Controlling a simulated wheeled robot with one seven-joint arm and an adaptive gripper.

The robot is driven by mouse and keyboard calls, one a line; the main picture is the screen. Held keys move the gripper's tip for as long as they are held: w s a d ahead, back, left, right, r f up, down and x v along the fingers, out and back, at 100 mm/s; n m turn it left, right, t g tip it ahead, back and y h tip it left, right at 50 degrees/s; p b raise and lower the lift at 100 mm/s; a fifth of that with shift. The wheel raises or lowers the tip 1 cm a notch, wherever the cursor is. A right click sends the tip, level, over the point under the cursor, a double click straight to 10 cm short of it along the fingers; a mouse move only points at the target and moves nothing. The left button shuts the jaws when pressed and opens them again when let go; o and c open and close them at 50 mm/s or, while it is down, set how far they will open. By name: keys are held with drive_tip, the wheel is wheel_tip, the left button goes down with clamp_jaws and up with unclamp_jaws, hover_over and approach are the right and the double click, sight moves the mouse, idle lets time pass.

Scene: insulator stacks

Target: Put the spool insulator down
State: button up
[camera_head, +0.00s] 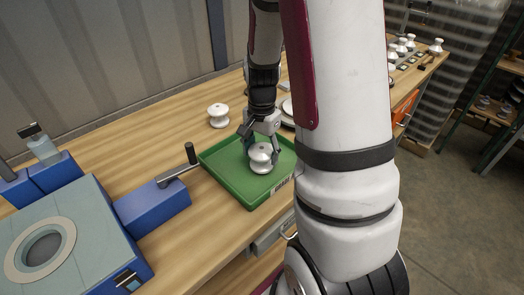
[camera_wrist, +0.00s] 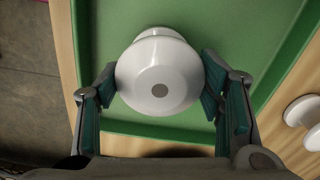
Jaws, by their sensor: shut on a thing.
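A white spool insulator (camera_head: 261,158) is between the fingers of my gripper (camera_head: 262,150), over the green tray (camera_head: 226,165). In the wrist view the spool insulator (camera_wrist: 160,78) shows its round end with a grey centre, and my gripper's (camera_wrist: 160,85) teal-padded fingers press on it from both sides. The green tray also fills the background of the wrist view (camera_wrist: 270,40). I cannot tell whether the insulator's base touches the tray floor.
Another white spool insulator (camera_head: 218,115) stands on the wooden bench (camera_head: 150,130) behind the tray. A blue device with a crank handle (camera_head: 152,205) is just left of the tray. More white insulators (camera_head: 403,47) stand at the back right. The tray floor around the held insulator looks clear.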

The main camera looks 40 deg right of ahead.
sight(261, 148)
drive_tip(key=shift+f, duration=0.3)
drive_tip(key=o, duration=1.7)
wheel_tip(261, 148, up, 12)
drive_tip(key=shift+s+a+r+n+t, duration=0.85)
drive_tip(key=shift+s+a+r+n, duration=1.05)
drive_tip(key=shift+s+a+n, duration=0.8)
drive_tip(key=shift+s+a+r+n+t, duration=0.8)
drive_tip(key=shift+s+a+r+n, duration=1.35)
drive_tip(key=shift+a, duration=1.15)
drive_tip(key=shift+s+a+r+n+t, duration=0.85)
drive_tip(key=shift+s+a+r+n, duration=0.9)
drive_tip(key=shift+a+n, duration=1.2)
drive_tip(key=shift+s+f, duration=0.15)
